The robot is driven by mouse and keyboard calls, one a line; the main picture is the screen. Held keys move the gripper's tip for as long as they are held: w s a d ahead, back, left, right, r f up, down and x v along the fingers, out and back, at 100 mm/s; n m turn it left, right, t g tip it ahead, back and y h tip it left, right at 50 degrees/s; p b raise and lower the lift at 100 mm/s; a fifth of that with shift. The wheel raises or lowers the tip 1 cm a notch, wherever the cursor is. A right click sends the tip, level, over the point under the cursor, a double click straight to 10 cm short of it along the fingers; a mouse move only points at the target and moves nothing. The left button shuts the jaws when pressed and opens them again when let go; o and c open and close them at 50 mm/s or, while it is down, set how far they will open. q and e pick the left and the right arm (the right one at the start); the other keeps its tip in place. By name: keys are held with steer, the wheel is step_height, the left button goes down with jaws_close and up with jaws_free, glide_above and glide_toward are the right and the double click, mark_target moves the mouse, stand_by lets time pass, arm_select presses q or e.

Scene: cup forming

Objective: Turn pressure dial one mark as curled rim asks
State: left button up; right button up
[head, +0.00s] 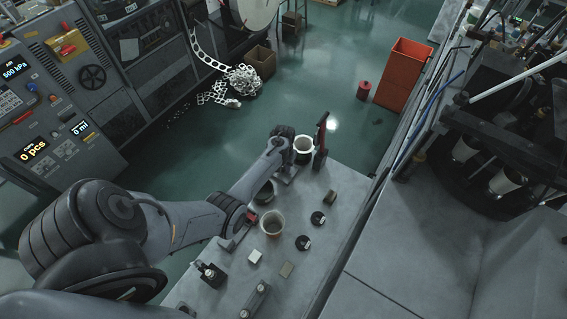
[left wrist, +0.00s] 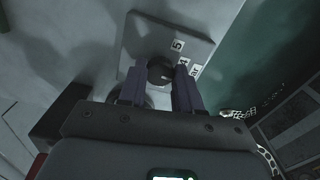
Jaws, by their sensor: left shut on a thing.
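The pressure dial is a dark round knob (left wrist: 160,68) on a pale plate (left wrist: 143,30) marked 5, 4 and "bar" in the left wrist view. My left gripper (left wrist: 158,80) has a finger on each side of the knob and is shut on it. The knob's pointer cannot be made out. In the head view my left arm reaches over the grey bench, and its fingertips are hidden. A pale paper cup (head: 273,223) stands upright on the bench beside my forearm. Its rim is too small to judge. My right gripper is not in view.
A forming machine with cups (head: 507,181) stands right. A control panel (head: 45,125) stands left.

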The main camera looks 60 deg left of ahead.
arm_select(q)
steer(key=shift+r+n+p, duration=0.1)
steer(key=shift+n+p, duration=0.45)
steer(key=shift+n, duration=0.65)
steer(key=shift+n+p, duration=0.4)
steer(key=shift+n, duration=0.8)
steer(key=o, duration=1)
steer(key=shift+o, duration=0.2)
steer(key=shift+r, duration=0.45)
step_height(320, 180, up, 10)
steer(key=p, duration=0.1)
steer(key=shift+f, duration=0.15)
